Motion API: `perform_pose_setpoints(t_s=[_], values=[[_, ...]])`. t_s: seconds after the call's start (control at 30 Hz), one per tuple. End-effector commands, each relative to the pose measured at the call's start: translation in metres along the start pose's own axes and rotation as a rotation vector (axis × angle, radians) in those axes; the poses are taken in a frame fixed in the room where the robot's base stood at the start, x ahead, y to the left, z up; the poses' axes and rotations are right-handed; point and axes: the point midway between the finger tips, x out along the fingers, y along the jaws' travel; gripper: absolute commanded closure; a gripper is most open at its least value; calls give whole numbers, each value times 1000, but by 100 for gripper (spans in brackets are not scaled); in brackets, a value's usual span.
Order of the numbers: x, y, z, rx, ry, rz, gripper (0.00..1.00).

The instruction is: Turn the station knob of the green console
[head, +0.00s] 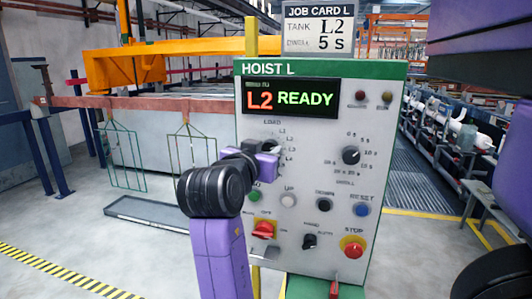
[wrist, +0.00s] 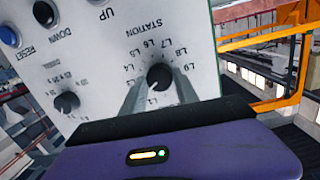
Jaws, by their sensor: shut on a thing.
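The green console (head: 320,120), a grey panel with a green header reading HOIST L, stands in front of me. Its lit display (head: 290,97) reads L2 READY. The station knob (wrist: 158,76) is black and round, with labels up to L9 around it in the wrist view. My gripper (wrist: 158,88) is shut on it, one finger on each side. In the head view my gripper (head: 266,158) reaches the panel's left half and hides most of the knob and some labels. I cannot tell exactly which label the knob's pointer meets.
A job card (head: 319,28) above reads TANK L2, DWELL 5 s. The dwell knob (head: 351,155), a red switch (head: 264,229), a mode knob (head: 310,241) and the red STOP button (head: 353,247) sit nearby. An orange hoist (head: 130,66) and wire racks stand behind at left.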

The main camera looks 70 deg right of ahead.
Motion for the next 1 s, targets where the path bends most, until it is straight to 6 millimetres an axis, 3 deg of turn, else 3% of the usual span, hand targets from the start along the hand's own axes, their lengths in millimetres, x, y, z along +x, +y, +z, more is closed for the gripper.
perform_pose_setpoints(t_s=[0.13,0.17,0.23,0.27,0.67,1.0], values=[[0,0,0,-1,0,-1,100],[0,0,0,-1,0,0,58],[0,0,0,-1,0,0,44],[0,0,0,-1,0,0,42],[-7,-1,0,-1,1,-1,42],[-60,-1,1,0,0,-4,42]])
